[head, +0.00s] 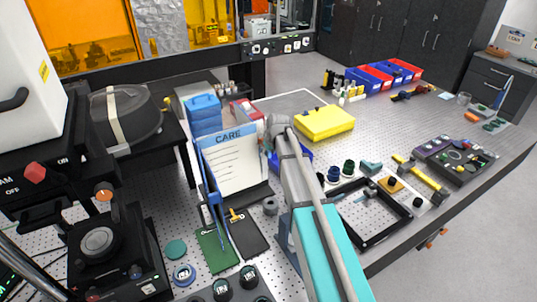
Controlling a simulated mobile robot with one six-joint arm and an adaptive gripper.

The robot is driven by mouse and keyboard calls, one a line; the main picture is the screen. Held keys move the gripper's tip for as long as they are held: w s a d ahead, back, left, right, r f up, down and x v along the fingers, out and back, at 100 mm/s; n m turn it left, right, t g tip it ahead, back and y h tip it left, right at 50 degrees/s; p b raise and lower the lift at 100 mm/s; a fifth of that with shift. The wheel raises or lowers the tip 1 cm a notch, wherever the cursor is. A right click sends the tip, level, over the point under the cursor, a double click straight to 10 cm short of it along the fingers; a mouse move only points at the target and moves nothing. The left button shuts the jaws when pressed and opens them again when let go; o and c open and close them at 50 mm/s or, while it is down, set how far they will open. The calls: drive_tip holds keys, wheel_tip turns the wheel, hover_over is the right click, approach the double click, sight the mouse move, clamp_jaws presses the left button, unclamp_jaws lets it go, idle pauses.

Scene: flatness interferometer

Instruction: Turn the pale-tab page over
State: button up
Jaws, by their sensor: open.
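A white page headed "CARE" (240,165) with a blue top band stands upright in the middle of the head view. Lines of print on it are too small to read. A narrow blue upright edge (211,190) runs along its left side. A small yellow piece (236,215) shows below the page; I cannot tell whether it is a tab. No pale tab can be made out clearly. My arm reaches up from the bottom, just right of the page. My gripper is not visible; the page or my arm may hide it.
A green board (216,252) and a dark board (253,240) lie below the page. A blue box stack (204,113) stands behind it. A yellow case (325,122) and a black open frame (375,238) lie to the right. The perforated bench beyond is partly clear.

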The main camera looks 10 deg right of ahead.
clamp_jaws()
drive_tip(key=shift+s+a, duration=0.1)
drive_tip(key=shift+s, duration=0.05)
idle(0.4)
